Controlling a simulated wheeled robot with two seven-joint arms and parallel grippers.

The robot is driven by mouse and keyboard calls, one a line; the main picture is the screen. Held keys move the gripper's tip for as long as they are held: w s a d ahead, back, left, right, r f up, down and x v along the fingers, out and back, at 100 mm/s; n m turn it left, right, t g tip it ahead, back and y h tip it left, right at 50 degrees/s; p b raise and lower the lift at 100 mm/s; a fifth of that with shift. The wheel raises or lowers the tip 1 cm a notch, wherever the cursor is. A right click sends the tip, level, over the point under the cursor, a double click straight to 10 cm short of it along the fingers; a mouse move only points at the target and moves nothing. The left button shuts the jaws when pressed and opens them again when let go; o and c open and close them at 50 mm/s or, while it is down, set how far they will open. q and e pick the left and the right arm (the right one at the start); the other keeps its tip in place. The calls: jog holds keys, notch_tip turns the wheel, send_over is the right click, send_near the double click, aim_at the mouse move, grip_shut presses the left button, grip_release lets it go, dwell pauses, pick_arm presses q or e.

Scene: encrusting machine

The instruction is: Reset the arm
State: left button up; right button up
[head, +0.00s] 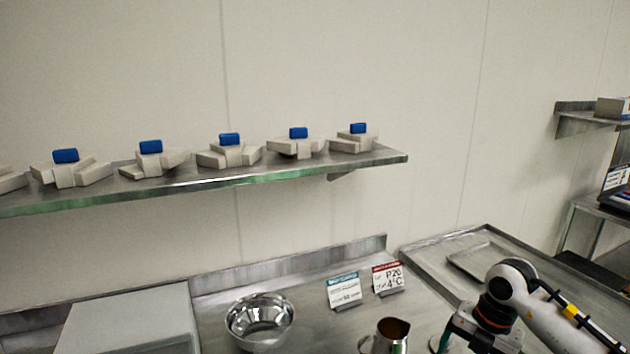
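My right arm (550,312) comes in from the lower right, white with dark joints. Its dark wrist part is over the counter at the bottom edge, right of a metal jug (391,338) with a brown inside. The fingertips of my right gripper are cut off or too unclear to tell whether they are open or shut, or hold anything. My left arm and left gripper are not in view.
A metal bowl (260,318) and two small sign cards (344,290) (387,278) stand on the steel counter. A grey box-like surface (125,318) is at lower left. A wall shelf (250,175) holds several pale pieces with blue tops. A shallow tray (480,258) lies on the right counter.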

jog(key=s+a+n+t+y, duration=0.1)
jog(key=s+a+n+y, duration=0.15)
jog(key=a+y, duration=1)
jog(key=a+r+m+t+y, duration=0.45)
jog(key=a+r+t, duration=0.35)
jog(key=a+r, duration=0.3)
jog(key=w+d+m+t+h, duration=0.1)
jog(key=d+m+t+h, duration=0.85)
jog(key=m, duration=0.45)
jog(key=s+d+f+m+g+h, duration=0.4)
jog(key=d+f+m+h, duration=0.3)
jog(key=f+m+h, duration=0.4)
jog(key=s+a+f+n+g+y, duration=0.1)
jog(key=s+f+g, duration=0.55)
jog(key=s, duration=0.45)
jog(key=s+f+g+y, duration=0.1)
jog(key=s+f+g, duration=0.4)
jog(key=s+f, duration=0.4)
notch_tip(320, 180, down, 26)
jog(key=s+g, duration=0.1)
jog(key=s, duration=0.2)
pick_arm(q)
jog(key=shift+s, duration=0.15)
pick_arm(e)
jog(key=s+d+f+g, duration=0.1)
jog(key=s+d+f, duration=0.1)
jog(key=s+f, duration=1.2)
jog(key=shift+s+d+f+g, duration=0.3)
jog(key=shift+s+f, duration=0.1)
jog(key=shift+s, duration=0.4)
